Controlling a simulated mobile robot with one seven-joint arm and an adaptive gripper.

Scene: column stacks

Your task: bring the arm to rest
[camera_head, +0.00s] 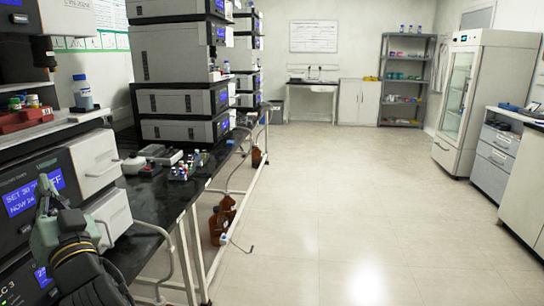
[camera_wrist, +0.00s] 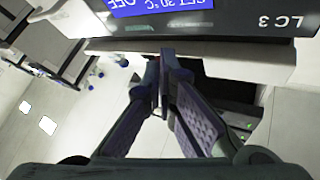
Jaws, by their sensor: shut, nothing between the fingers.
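My gripper (camera_head: 44,190) is at the lower left of the head view, in front of an instrument with a lit blue display. In the wrist view my gripper (camera_wrist: 160,80) has its two fingers meeting at the tips, with nothing between them. The instrument (camera_wrist: 245,25), marked LC 3, shows upside down just beyond the fingertips. I cannot tell whether the fingertips touch its front. My arm enters from the bottom left of the head view.
A black bench (camera_head: 150,195) carries stacked instruments (camera_head: 175,52) and small vials (camera_head: 187,165). Brown bottles (camera_head: 222,215) stand on the floor beneath. A glass-door fridge (camera_head: 462,95) and drawers (camera_head: 492,160) are at right. The middle floor (camera_head: 340,190) is clear.

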